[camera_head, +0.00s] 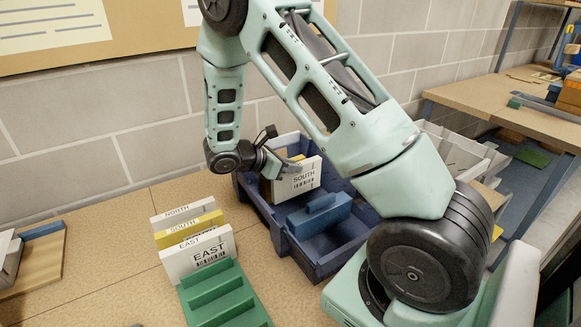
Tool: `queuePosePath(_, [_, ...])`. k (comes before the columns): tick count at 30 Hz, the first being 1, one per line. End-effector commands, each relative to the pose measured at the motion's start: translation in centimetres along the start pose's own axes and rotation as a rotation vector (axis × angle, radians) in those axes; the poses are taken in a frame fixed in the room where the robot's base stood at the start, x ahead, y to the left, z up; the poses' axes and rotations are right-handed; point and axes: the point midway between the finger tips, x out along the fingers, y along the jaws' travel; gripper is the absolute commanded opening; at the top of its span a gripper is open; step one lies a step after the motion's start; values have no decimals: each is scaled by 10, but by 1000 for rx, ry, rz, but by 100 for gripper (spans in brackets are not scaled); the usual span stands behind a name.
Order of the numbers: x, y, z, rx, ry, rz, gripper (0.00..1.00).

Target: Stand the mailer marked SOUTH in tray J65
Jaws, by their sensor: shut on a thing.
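A white mailer marked SOUTH (298,181) with a barcode stands nearly upright at the blue tray (312,262), over its back part. My gripper (285,164) is shut on this mailer's upper left part. I cannot tell whether its lower edge touches the tray floor. A second mailer marked SOUTH, a yellow one (190,227), stands in the green slotted rack (222,295), between a white mailer marked NORTH (183,213) and a white one marked EAST (198,255). No J65 label is readable in this view.
A blue block-like item (318,216) lies in the blue tray in front of the held mailer. A tan item (265,188) shows behind that mailer. A grey wall (150,110) rises behind the table. Bare tabletop (120,260) lies left of the rack.

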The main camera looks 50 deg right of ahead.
Motion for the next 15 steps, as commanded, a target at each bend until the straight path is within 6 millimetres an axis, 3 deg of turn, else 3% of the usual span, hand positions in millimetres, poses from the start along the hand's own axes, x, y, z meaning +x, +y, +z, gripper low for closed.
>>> queuePosePath(15, [6,0,-10,1,0,1,0])
